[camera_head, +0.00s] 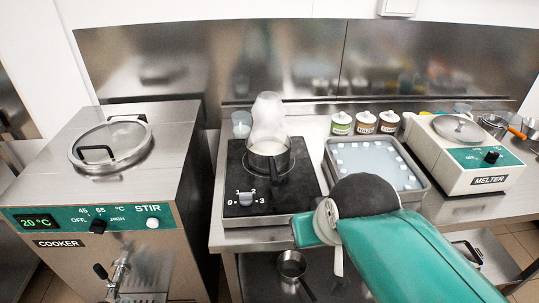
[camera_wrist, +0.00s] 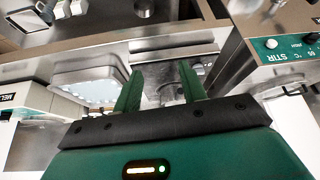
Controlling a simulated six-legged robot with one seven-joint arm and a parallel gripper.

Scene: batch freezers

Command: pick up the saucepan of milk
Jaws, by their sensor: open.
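The saucepan of milk (camera_head: 268,163) is a dark pan with pale milk in it, standing on a black hotplate (camera_head: 300,195) in the head view. White steam rises above it. Its handle appears to point toward the front of the hotplate. In the wrist view, my gripper (camera_wrist: 161,68) is open, with two green fingers apart. A grey, blurred shape lies between and beyond the fingers; I cannot tell whether it is the saucepan. The head view shows my green arm at the lower right, with the gripper's fingers hidden.
A shallow tray (camera_head: 422,190) of pale liquid with white cubes is right of the hotplate. The melter (camera_head: 489,181) stands farther right, the cooker (camera_head: 60,243) left. Several labelled jars (camera_head: 366,122) line the back. Another small pan (camera_head: 292,265) is on the lower shelf.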

